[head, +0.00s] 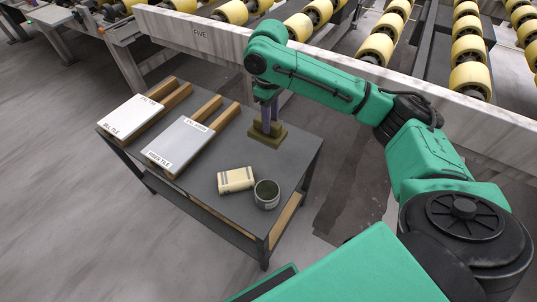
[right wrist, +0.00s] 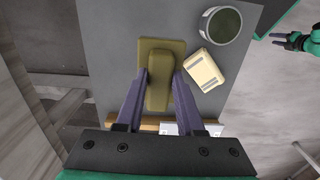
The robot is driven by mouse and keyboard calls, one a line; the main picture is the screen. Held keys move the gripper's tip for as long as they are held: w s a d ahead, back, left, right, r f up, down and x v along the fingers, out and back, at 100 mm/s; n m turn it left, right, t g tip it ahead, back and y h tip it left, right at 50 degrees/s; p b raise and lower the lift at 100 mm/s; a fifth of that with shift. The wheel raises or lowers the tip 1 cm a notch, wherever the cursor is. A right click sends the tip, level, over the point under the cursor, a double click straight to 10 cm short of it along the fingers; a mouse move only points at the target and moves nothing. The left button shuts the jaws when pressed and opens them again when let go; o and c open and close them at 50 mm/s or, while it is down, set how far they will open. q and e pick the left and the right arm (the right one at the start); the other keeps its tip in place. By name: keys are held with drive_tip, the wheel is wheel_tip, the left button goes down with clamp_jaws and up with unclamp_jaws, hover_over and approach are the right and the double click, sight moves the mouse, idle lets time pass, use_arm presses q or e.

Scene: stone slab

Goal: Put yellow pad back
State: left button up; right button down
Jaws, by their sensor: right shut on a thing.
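The dark yellow pad (head: 272,138) is a flat rectangular block with a raised grip bar. It is at the far right part of the grey table (head: 215,203), and I cannot tell whether its base touches the top. My right gripper (head: 267,124) points down and is shut on the bar. In the right wrist view, the two fingers (right wrist: 159,85) press the bar's sides, and the pad (right wrist: 176,48) shows around it. My left gripper (right wrist: 285,40) appears small at the right edge of that view; its jaw state is unclear.
A cream block with grey stripes (head: 236,180) and an open can (head: 266,194) stand near the table's front right. Two labelled tiles (head: 128,117) (head: 182,142) rest on wooden strips at left. A marble slab (head: 200,38) on yellow rollers runs behind the table.

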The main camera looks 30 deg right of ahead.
wheel_tip(320, 180, down, 12)
drive_tip(key=shift+f+b, duration=0.1)
drive_tip(key=shift+b, duration=1.1)
drive_tip(key=shift+w+f, duration=0.1)
drive_tip(key=shift+f, duration=0.05)
use_arm(q)
drive_tip(key=w+d+r, duration=0.1)
drive_tip(key=w, duration=0.4)
drive_tip(key=shift+w+r, duration=0.35)
drive_tip(key=shift+w, duration=0.05)
drive_tip(key=shift+s+d, duration=0.1)
use_arm(e)
drive_tip(key=c, duration=0.5)
unclamp_jaws()
use_arm(q)
drive_tip(key=shift+f, duration=0.1)
use_arm(e)
wheel_tip(320, 180, up, 12)
drive_tip(key=p, duration=0.3)
drive_tip(key=shift+w+a, duration=0.1)
drive_tip(key=shift+w, duration=0.05)
use_arm(q)
drive_tip(key=s, duration=0.1)
drive_tip(key=s+f, duration=0.1)
drive_tip(key=s, duration=0.1)
drive_tip(key=s+a, duration=0.1)
drive_tip(key=s, duration=0.1)
drive_tip(key=shift+s+a+f, duration=0.1)
drive_tip(key=shift+s+f, duration=0.1)
drive_tip(key=shift+f, duration=0.1)
